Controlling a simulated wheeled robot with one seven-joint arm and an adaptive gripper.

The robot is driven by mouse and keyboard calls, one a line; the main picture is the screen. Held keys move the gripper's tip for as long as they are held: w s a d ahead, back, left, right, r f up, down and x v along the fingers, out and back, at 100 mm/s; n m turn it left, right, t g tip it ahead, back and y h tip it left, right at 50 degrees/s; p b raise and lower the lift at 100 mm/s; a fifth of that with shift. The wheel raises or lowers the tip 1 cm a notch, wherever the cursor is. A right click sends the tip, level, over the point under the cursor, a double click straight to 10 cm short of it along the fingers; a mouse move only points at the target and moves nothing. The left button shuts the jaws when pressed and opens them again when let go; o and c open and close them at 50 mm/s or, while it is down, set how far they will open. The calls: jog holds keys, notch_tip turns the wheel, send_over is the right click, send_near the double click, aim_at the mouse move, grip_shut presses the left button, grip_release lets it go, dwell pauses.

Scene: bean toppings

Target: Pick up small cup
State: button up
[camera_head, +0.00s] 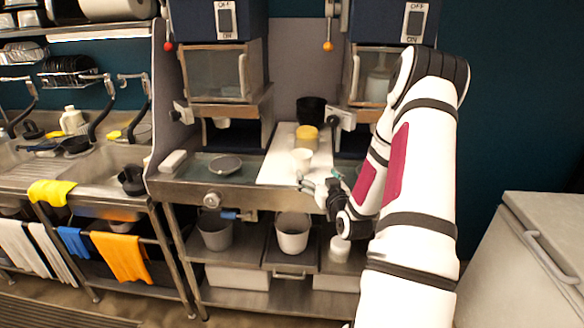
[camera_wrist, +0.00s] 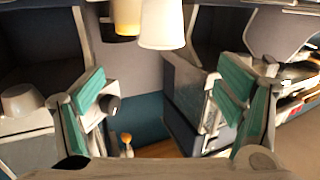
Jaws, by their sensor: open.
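A small white cup (camera_head: 301,160) stands upright on the white board in the head view, in front of a yellow container (camera_head: 307,138). The cup also shows at the top centre of the wrist view (camera_wrist: 162,25), partly cut off by the frame edge. My gripper (camera_head: 312,184) is just in front of and slightly below the cup in the head view. In the wrist view my gripper (camera_wrist: 163,95) has its teal-padded fingers spread wide with nothing between them. The cup is beyond the fingers, apart from them.
The white board (camera_head: 270,167) lies on the steel counter between two dispensing machines. A black cup (camera_head: 311,110) stands behind the yellow container. A round grey dish (camera_head: 225,165) is to the left.

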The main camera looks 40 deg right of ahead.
aim_at(305, 160)
jog(key=x, duration=0.8)
jog(key=shift+r+p+x, duration=0.15)
jog(key=shift+p+x, duration=0.05)
jog(key=shift+x, duration=1.15)
jog(key=shift+r+p+x, duration=0.2)
jog(key=shift+x, duration=1.15)
jog(key=c, duration=0.8)
